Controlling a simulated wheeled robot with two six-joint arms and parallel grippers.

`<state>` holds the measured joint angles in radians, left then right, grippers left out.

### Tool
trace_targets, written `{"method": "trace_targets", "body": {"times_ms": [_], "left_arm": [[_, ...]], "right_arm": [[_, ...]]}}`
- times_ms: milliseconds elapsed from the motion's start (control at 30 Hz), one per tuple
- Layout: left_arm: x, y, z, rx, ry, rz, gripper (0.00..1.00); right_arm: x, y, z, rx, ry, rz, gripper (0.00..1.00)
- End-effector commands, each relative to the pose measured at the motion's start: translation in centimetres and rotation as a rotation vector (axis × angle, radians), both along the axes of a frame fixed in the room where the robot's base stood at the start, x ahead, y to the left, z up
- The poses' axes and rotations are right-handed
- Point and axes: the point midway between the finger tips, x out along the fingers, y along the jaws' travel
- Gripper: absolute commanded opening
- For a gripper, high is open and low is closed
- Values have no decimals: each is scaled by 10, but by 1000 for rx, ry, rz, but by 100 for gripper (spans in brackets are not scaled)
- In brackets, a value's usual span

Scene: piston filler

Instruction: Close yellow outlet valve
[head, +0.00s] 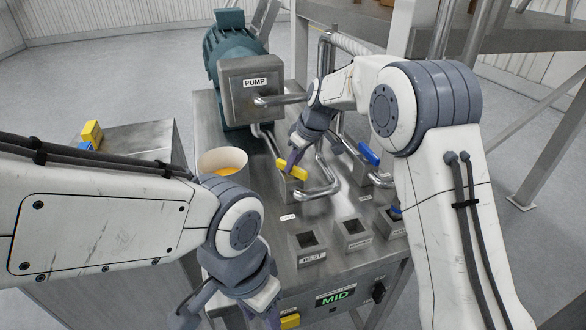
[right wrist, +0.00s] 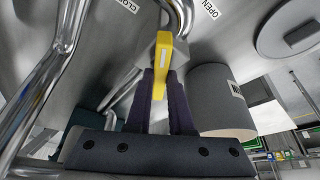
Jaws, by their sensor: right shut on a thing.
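The yellow outlet valve handle (head: 291,168) sits on a metal block on the steel machine, between the cup and the bent pipes. My right gripper (head: 297,147) reaches it from above. In the right wrist view, its two dark fingers (right wrist: 161,88) are shut on the yellow handle (right wrist: 163,62). An OPEN label (right wrist: 210,9) and a partly cut-off label, apparently CLOSE (right wrist: 127,5), lie on the metal on either side of the handle. My left gripper (head: 232,308) is low at the front, its fingers apart and partly cut off by the frame edge.
A cup (head: 222,163) with orange content stands left of the valve. A blue valve handle (head: 369,154) is to the right. The pump box (head: 249,88) and bent pipes stand behind. Labelled square sockets (head: 308,243) line the front. Yellow and blue blocks (head: 91,133) lie on a left-hand table.

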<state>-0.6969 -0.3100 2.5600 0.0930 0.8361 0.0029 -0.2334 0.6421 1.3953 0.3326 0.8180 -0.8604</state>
Motion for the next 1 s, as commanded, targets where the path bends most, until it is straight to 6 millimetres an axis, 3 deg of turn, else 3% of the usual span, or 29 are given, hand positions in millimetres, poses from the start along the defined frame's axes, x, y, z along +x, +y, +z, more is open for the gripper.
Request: {"method": "trace_targets", "body": {"times_ms": [367,1000], "left_arm": [[0,0,-8,0,0,0,50],[0,0,26,0,0,-4,50]], "right_arm": [[3,-2,1,0,-2,356,0],[6,-2,3,-3,-3,879,0]]}}
